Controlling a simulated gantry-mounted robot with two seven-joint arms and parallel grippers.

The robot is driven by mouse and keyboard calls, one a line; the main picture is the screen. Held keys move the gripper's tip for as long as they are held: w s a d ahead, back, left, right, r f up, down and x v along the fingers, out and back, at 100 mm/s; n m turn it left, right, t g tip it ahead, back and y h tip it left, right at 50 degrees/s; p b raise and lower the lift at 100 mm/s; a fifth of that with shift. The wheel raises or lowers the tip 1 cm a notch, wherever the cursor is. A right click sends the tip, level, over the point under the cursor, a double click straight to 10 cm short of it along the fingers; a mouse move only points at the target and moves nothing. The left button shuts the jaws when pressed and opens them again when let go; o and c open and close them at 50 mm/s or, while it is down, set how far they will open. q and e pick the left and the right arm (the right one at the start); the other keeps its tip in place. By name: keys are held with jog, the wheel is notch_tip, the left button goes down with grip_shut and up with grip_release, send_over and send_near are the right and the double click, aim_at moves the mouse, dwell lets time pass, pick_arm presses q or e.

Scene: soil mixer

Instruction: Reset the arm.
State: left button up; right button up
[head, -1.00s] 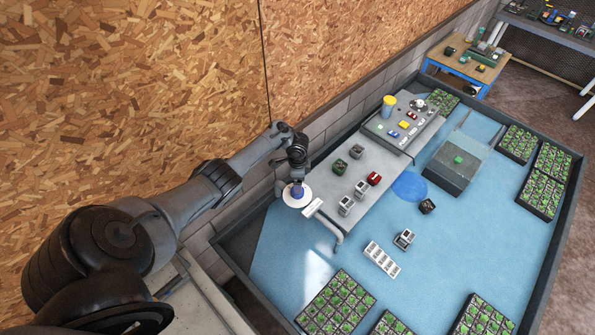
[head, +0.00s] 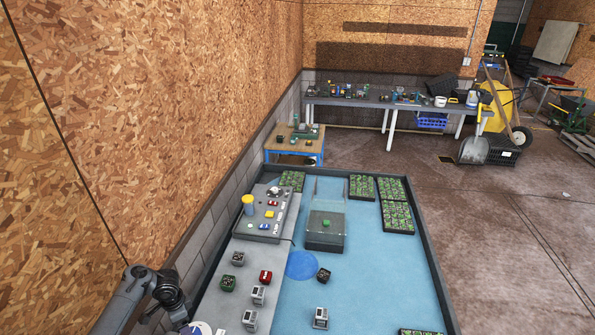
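My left arm comes in at the lower left. Its end, with a white disc with a blue centre (head: 197,329), is cut off by the bottom edge, left of the grey bench top (head: 254,258). The fingers do not show clearly, so I cannot tell whether the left gripper is open or shut. My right arm and gripper are out of view. A grey control panel (head: 258,228) with coloured buttons and a yellow cylinder (head: 248,205) stands at the bench's far end. A dark grey box with clear sides (head: 327,242) and a green block on top (head: 326,223) stands right of it.
Small grey, red and green units (head: 258,295) sit on the bench. A dark unit (head: 323,274) and a grey unit (head: 320,318) sit on the blue floor (head: 380,270). A wooden wall rises at left. A low dark rim (head: 437,270) bounds the right.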

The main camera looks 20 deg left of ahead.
pick_arm(q)
jog(key=s+d+f+m+g, duration=0.1)
jog(key=s+d+f, duration=0.55)
jog(key=s, duration=0.25)
jog(key=s+d+f+g, duration=0.2)
jog(key=s+d+f, duration=0.4)
jog(key=s+f, duration=0.2)
jog(key=s+d+f+t, duration=0.1)
jog(key=s+d, duration=0.3)
jog(key=d, duration=0.4)
jog(key=d+r+n+t, duration=0.1)
jog(key=d+r+t, duration=0.2)
jog(key=d+r, duration=0.85)
notch_tip(320, 180, up, 17)
jog(key=w+d+n+t, duration=0.1)
jog(key=w+n+t, duration=0.1)
jog(key=n, duration=0.2)
jog(key=shift+w+r+t, duration=0.15)
jog(key=shift+w+t, duration=0.05)
jog(key=shift+t, duration=0.2)
